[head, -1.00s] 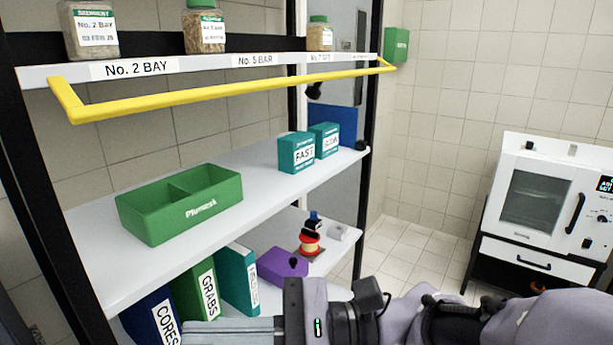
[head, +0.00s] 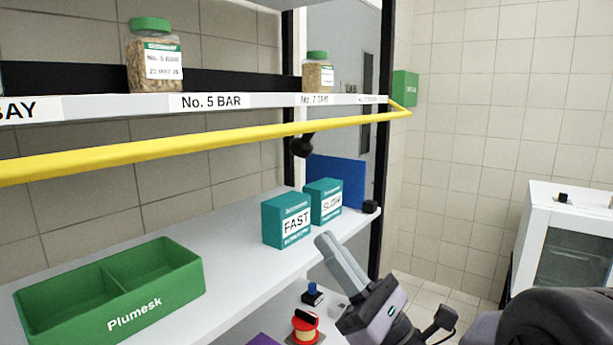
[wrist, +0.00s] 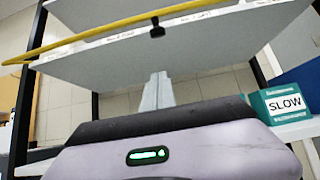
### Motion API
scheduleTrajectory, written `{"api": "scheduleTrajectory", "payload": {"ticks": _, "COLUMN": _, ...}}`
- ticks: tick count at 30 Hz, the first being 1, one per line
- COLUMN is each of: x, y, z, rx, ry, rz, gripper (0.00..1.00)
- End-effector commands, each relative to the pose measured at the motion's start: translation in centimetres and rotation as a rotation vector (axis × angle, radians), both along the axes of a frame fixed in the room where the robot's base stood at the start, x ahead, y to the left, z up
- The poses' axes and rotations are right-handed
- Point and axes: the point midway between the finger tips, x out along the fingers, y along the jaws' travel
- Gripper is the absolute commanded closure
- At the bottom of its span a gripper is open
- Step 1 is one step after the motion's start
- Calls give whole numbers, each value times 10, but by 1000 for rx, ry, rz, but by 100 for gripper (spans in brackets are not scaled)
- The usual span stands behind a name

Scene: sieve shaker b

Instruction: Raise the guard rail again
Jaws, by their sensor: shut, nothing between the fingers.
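The yellow guard rail (head: 210,141) runs along the front of the top shelf (head: 240,100), hanging a little below the shelf's label strip and standing out in front of it. Its right end arm reaches back to the shelf's right end. In the wrist view the rail (wrist: 110,33) crosses the upper part of the picture, above and beyond my fingers. My gripper (head: 328,240) is shut and empty, pointing up at the front edge of the middle shelf, below the rail and apart from it. In the wrist view its fingers (wrist: 157,86) are together.
Jars (head: 154,62) with green lids stand on the top shelf. The middle shelf (head: 235,240) holds a green divided bin (head: 110,290) and teal FAST (head: 286,220) and SLOW (head: 323,203) boxes close to my fingers. A black knob (head: 302,146) shows below the rail.

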Motion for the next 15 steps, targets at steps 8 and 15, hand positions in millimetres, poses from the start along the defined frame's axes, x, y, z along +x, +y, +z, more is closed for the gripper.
{"api": "scheduleTrajectory", "payload": {"ticks": 8, "x": 24, "y": 32, "z": 45, "rx": -2, "ry": -2, "rz": 3, "gripper": 100}}
{"api": "scheduleTrajectory", "payload": {"ticks": 15, "x": 39, "y": 50, "z": 78, "rx": -1, "ry": -5, "rz": -1, "gripper": 100}}
